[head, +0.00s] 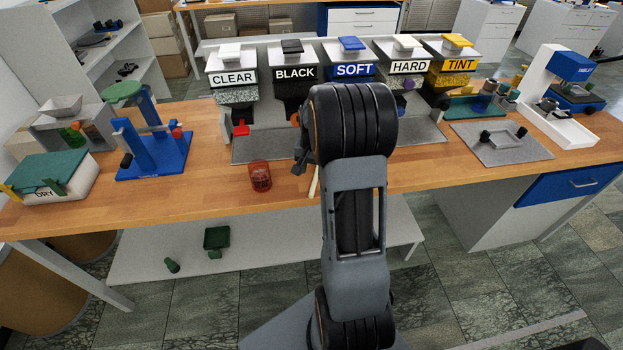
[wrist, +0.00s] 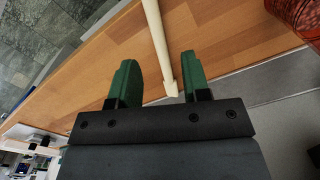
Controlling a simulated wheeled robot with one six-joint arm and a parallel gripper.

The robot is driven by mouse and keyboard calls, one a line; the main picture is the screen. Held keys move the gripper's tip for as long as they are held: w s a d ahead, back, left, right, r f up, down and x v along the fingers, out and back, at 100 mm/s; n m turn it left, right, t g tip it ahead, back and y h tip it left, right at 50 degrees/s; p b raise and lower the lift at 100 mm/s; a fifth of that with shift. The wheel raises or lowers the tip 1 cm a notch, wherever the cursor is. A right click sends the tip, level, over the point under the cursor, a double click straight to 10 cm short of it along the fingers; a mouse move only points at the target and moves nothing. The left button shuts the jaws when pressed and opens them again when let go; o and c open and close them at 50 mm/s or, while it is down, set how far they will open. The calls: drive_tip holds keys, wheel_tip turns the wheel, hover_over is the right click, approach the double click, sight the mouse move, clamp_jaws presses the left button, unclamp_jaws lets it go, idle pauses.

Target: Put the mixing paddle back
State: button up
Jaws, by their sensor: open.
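The mixing paddle, a thin cream stick (wrist: 157,42), shows in the wrist view running from the top edge to an end between my two green fingers, nearer the right one. My gripper (wrist: 158,64) is open, with a gap on both sides of the stick. I cannot tell how far the fingers are above it. In the head view a short cream piece of the paddle (head: 314,184) shows beside my arm near the bench's front edge; my arm hides the rest and most of the gripper. A red cup (head: 260,177) stands left of it, also in the wrist view (wrist: 297,18).
Dispensers labelled CLEAR, BLACK, SOFT, HARD and TINT (head: 233,78) stand behind on a grey tray (head: 262,150). A blue press (head: 155,155) and a DRY box (head: 48,182) are at left. A grey mat (head: 480,148) and blue-white machine (head: 560,95) are at right. Bare wood (head: 210,185) lies left of the cup.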

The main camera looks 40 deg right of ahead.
drive_tip(key=s+a+r+n+t, duration=0.2)
drive_tip(key=s+a+r+n, duration=0.35)
drive_tip(key=a+r, duration=0.65)
drive_tip(key=s+a+n+t, duration=0.1)
drive_tip(key=s+a+n, duration=0.3)
drive_tip(key=s+a, duration=0.3)
drive_tip(key=shift+s+a+f+t, duration=0.2)
drive_tip(key=shift+s+a+t, duration=0.15)
drive_tip(key=shift+s, duration=0.75)
drive_tip(key=shift+d, duration=0.15)
